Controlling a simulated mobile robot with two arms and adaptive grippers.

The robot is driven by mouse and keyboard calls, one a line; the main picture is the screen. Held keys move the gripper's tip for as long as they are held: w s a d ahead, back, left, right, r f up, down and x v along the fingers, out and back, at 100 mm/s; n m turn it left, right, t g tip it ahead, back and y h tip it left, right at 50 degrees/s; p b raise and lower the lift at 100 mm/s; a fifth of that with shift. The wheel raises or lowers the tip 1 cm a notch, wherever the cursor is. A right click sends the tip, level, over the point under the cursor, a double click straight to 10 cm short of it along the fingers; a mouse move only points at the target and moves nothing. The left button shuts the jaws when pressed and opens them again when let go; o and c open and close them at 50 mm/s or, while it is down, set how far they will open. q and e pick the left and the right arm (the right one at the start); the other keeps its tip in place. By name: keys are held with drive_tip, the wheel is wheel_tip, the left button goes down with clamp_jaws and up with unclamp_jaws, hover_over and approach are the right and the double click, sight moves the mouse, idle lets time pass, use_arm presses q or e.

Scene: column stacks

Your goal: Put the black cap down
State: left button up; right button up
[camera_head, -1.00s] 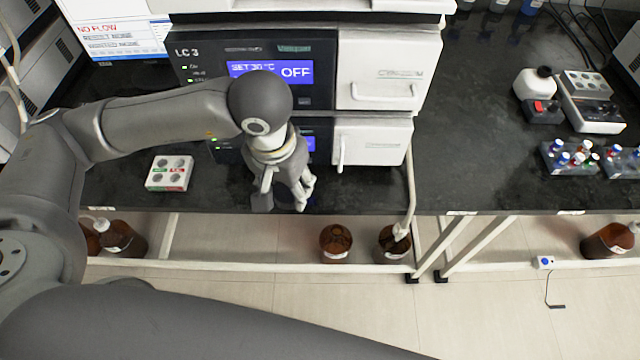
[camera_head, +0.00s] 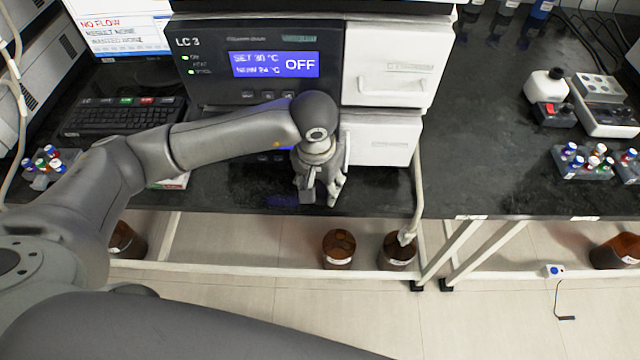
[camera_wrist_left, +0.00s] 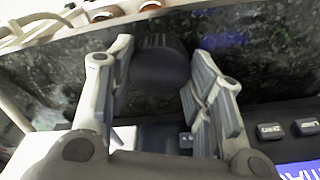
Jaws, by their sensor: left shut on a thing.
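My left gripper (camera_head: 320,200) hangs at the front edge of the dark bench, before the lower part of the LC 3 instrument. In the left wrist view my left gripper (camera_wrist_left: 160,85) has its two fingers on either side of the round black cap (camera_wrist_left: 160,65). It is shut on the cap, which sits between the fingertips with the dark bench top behind it. In the head view the cap is too small and dark to tell apart from the gripper. My right gripper is not in view.
The LC 3 instrument (camera_head: 215,75) stands behind the gripper, with white doors (camera_head: 385,65) to its right. Brown bottles (camera_head: 339,248) stand below. A keyboard (camera_head: 120,115) and a vial rack (camera_head: 585,165) lie farther off.

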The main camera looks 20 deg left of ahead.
use_arm(q)
drive_tip(key=shift+r, duration=0.1)
drive_tip(key=shift+f+b, duration=0.25)
drive_tip(key=shift+b, duration=0.1)
drive_tip(key=o, duration=0.5)
drive_tip(key=shift+r, duration=0.1)
drive_tip(key=shift+o, duration=1.4)
